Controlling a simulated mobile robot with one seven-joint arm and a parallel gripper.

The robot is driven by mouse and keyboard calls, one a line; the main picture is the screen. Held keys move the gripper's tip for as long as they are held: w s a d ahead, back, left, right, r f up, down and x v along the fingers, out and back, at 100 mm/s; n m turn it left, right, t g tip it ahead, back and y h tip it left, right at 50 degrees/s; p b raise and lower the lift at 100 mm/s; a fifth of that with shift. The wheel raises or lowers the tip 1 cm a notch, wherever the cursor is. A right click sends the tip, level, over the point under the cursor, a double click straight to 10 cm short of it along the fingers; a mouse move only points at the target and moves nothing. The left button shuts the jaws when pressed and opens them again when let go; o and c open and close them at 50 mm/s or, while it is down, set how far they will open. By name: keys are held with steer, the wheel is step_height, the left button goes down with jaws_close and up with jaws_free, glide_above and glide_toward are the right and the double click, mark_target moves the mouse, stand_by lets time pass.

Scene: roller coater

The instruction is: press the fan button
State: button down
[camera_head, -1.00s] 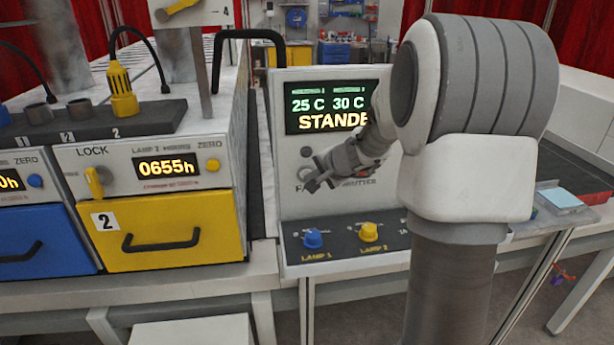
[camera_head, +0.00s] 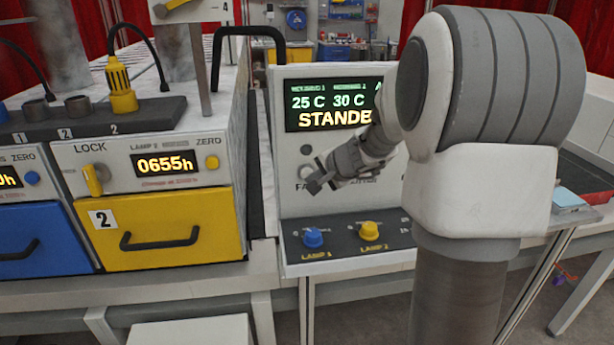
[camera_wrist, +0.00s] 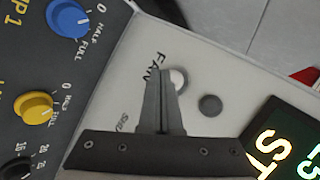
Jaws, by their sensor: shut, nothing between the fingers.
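The fan button (camera_wrist: 178,80) is a pale round button beside the printed word FAN on the light grey control panel (camera_wrist: 215,60) in the wrist view. It also shows in the head view (camera_head: 306,172), just above the FAN label, which my gripper partly covers. My gripper (camera_wrist: 160,74) is shut and empty. Its fingertips lie over the FAN label, right beside the button, and overlap its edge in the wrist view. In the head view my gripper (camera_head: 315,185) is in front of the panel, just below the button. I cannot tell whether the tips touch the panel.
A dark grey button (camera_wrist: 210,105) is beside the fan button. A blue knob (camera_head: 313,238) and a yellow knob (camera_head: 370,231) sit below. A yellow drawer (camera_head: 165,228) stands to the left.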

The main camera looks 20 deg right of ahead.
steer(key=s+b, duration=0.1)
steer(key=s, duration=0.1)
steer(key=s+a+b, duration=0.1)
steer(key=s, duration=0.2)
stand_by(0.4)
steer(key=shift+a, duration=0.1)
stand_by(0.6)
